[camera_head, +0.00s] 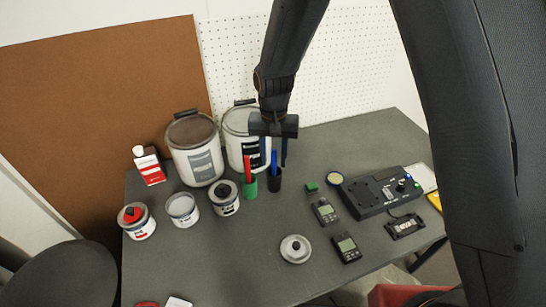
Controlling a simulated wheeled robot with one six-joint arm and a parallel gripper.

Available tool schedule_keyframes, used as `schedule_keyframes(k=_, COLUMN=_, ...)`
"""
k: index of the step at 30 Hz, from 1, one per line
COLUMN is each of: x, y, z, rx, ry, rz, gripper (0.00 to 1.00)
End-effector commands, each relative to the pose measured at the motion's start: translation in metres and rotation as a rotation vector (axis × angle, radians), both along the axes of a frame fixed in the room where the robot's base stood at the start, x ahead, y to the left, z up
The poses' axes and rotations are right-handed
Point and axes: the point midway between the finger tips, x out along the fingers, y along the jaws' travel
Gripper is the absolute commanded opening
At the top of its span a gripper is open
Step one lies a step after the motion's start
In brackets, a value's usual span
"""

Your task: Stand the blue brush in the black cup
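The blue brush (274,158) stands upright with its lower end inside the black cup (274,184), on the grey table. My gripper (273,153) points down above the cup. Its two dark fingers appear spread, one on each side of the brush, with a gap to it on both sides. The left finger is hard to tell from the dark label of the bucket behind. The brush's lower end is hidden by the cup wall.
A green cup (249,190) with a red brush (247,167) stands just left of the black cup. Two large lidded buckets stand behind, one at the left (195,150). Small tins (225,199) are at the left. A black control box (378,192) and meters (325,211) are at the right.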

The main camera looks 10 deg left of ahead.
Motion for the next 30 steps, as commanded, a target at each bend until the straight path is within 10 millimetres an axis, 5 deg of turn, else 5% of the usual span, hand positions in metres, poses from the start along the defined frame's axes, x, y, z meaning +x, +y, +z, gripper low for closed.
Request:
schedule_keyframes(k=18, x=0.001, y=0.001, z=0.07, rx=0.001, ry=-0.003, rz=0.0, gripper=0.35)
schedule_keyframes(k=30, x=0.0, y=0.0, z=0.078, rx=0.0, ry=0.0, rz=0.0, gripper=0.35)
